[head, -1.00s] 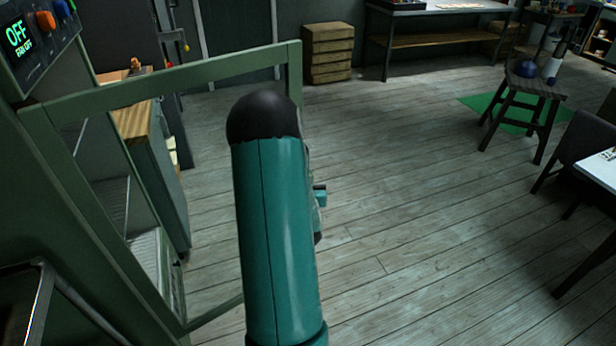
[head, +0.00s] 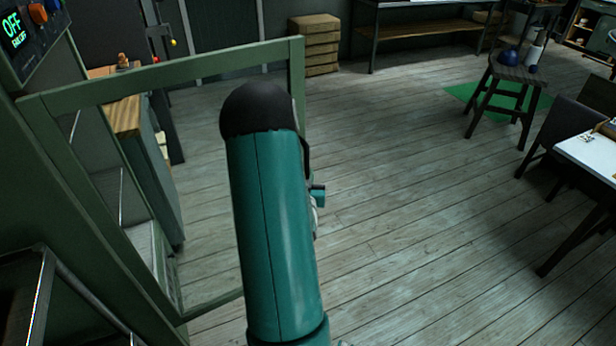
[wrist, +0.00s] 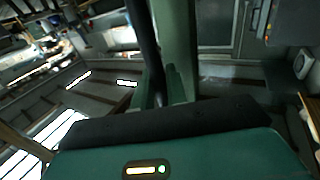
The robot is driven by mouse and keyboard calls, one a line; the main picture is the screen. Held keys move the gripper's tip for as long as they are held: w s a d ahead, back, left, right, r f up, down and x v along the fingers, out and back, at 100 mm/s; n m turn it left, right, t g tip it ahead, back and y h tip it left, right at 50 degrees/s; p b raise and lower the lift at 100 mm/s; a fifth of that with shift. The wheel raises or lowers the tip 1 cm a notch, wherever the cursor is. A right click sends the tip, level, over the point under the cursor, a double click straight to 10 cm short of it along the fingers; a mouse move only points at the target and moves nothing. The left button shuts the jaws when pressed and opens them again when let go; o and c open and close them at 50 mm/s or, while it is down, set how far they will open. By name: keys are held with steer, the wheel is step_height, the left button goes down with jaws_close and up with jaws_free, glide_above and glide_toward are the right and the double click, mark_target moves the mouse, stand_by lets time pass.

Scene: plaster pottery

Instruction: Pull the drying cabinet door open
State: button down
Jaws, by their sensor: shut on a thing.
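The drying cabinet door (head: 170,78) is a green frame with a see-through pane, standing open at an angle from the cabinet (head: 30,185) on the left of the head view. Its free upright edge is partly behind my teal arm. In the wrist view, the green door frame (wrist: 178,45) runs upright beside a dark bar, which looks like the door handle (wrist: 143,45). My gripper (wrist: 160,95) is shut on the handle. The exact contact of the fingers is hard to see, and my arm hides it in the head view.
A control panel (head: 30,25) reading OFF tops the cabinet. A wood-topped bench (head: 125,115) shows beyond the door. Drawers (head: 314,45), a stool (head: 510,75) and a white-topped table (head: 590,155) stand further off. The wooden floor (head: 420,200) right of my arm is clear.

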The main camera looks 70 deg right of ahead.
steer(key=c, duration=1.8)
jaws_free()
steer(key=shift+o, duration=0.2)
steer(key=v, duration=0.7)
steer(key=shift+a, duration=0.2)
steer(key=shift+s, duration=0.1)
